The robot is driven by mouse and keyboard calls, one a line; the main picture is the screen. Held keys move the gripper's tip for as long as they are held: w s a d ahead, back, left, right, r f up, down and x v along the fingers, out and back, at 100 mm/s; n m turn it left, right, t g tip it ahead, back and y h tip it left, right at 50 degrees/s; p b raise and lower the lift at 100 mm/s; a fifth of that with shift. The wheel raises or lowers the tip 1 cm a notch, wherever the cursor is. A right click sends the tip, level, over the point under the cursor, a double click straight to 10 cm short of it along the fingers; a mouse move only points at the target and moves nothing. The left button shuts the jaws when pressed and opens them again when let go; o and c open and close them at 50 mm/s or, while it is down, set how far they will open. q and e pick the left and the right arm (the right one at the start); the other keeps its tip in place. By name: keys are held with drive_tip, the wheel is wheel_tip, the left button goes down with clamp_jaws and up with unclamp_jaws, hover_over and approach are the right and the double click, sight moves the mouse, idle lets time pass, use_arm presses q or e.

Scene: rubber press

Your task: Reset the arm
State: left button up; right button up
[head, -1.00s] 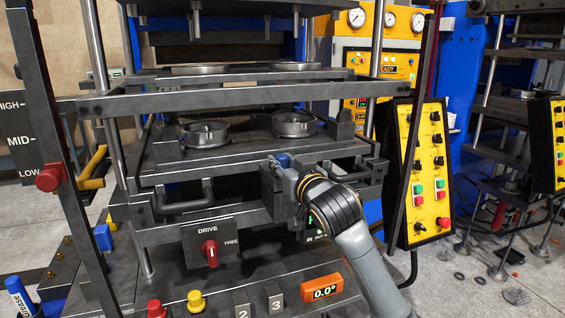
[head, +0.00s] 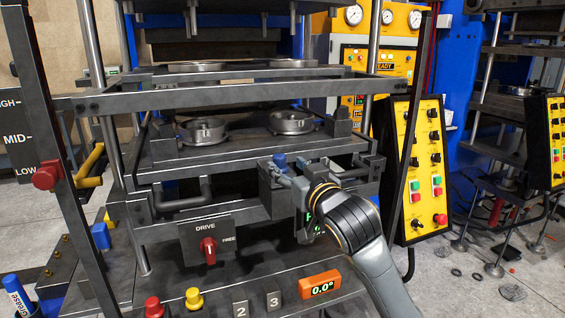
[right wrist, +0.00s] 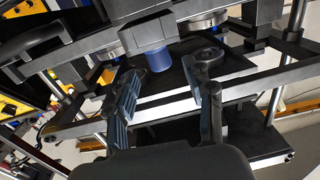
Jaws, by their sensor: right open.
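My right arm reaches in from the lower right in the head view. Its right gripper (head: 284,175) is at the front of the press, just below and in front of a small blue knob (head: 280,159). In the right wrist view the two blue-padded fingers of the right gripper (right wrist: 163,92) stand apart with nothing between them. The blue knob (right wrist: 158,60) shows beyond the fingertips there, apart from them. My left gripper is not in view. My arm partly covers a green-lit panel on the press front.
The press bed holds two round metal moulds (head: 203,130). Dark handle bars (head: 182,198), a red DRIVE knob (head: 208,250) and an orange 0.0° readout (head: 319,285) are close to my arm. A yellow button panel (head: 421,165) stands at the right. Floor further right is partly open.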

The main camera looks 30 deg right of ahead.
drive_tip(key=shift+s+a, duration=0.2)
drive_tip(key=shift+s, duration=0.85)
drive_tip(key=shift+f, duration=0.1)
